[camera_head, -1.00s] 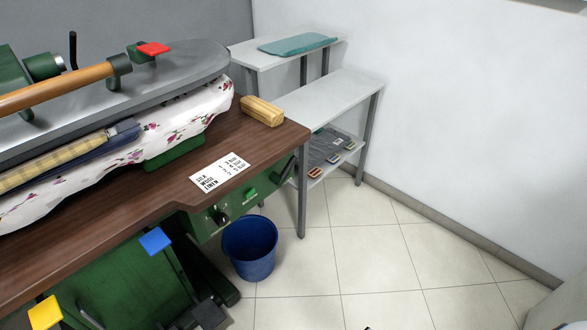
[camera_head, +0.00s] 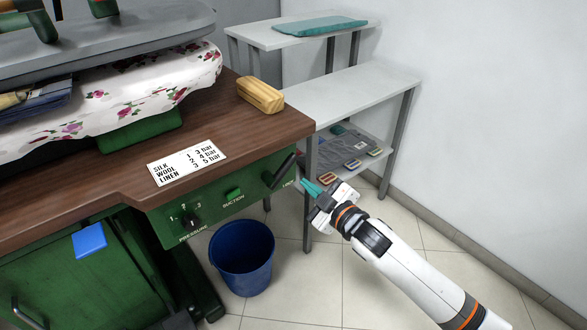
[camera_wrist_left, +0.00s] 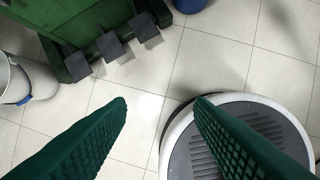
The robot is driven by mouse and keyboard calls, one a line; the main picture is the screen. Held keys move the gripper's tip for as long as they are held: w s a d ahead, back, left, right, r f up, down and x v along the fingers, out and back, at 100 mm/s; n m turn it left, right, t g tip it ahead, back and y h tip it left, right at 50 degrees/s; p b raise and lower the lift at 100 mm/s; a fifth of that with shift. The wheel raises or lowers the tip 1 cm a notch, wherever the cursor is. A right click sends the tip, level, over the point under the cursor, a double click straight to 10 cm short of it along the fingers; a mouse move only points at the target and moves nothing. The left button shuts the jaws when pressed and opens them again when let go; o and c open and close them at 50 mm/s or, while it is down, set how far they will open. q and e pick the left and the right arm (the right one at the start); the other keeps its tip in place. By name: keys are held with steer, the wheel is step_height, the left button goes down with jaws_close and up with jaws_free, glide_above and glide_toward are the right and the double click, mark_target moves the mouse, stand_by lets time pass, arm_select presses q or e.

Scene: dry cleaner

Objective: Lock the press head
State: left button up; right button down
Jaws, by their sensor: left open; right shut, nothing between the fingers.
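The grey press head (camera_head: 120,45) lies low over the floral padded board (camera_head: 150,90), with folded garments between them at the left. On the green front panel (camera_head: 215,202), a black lever (camera_head: 284,171) slants up to the right beside a partly hidden label that seems to read LOCK. My right gripper (camera_head: 309,188) is shut and empty, its teal fingertips just right of the lever and pointing at it. I cannot tell whether they touch. My left gripper (camera_wrist_left: 160,102) is open and empty above the floor in the left wrist view; the head view does not show it.
The panel also holds a pressure knob (camera_head: 190,220) and a green suction button (camera_head: 234,194). A pressure card (camera_head: 187,162) and a wooden block (camera_head: 260,95) lie on the brown table. A blue bucket (camera_head: 242,258) stands below. White shelves (camera_head: 350,95) stand behind. Dark pedals (camera_wrist_left: 110,46) show in the left wrist view.

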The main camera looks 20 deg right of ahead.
arm_select(q)
steer(key=shift+s+d+r, duration=0.1)
steer(key=shift+r, duration=0.25)
arm_select(e)
steer(key=shift+a+r, duration=0.15)
steer(key=shift+r, duration=0.45)
steer(key=shift+w, duration=0.1)
steer(key=b, duration=0.2)
glide_above(290, 167)
steer(key=s+a, duration=0.3)
steer(key=s, duration=0.1)
steer(key=shift+w+d+f+b, duration=0.15)
steer(key=shift+d+f+b, duration=0.1)
steer(key=shift+f, duration=0.2)
steer(key=shift+w+d+f+b, duration=0.1)
steer(key=shift+w+d+f, duration=0.1)
steer(key=shift+f, duration=0.25)
steer(key=shift+w+d+f, duration=0.25)
steer(key=shift+d+f, duration=0.25)
steer(key=shift+f, duration=0.1)
steer(key=shift+w+d+f, duration=0.15)
steer(key=shift+d+f, duration=0.1)
arm_select(q)
steer(key=w+t, duration=0.1)
steer(key=w+d+t, duration=0.1)
steer(key=w, duration=0.1)
steer(key=shift+w+h, duration=0.15)
steer(key=shift+h, duration=0.15)
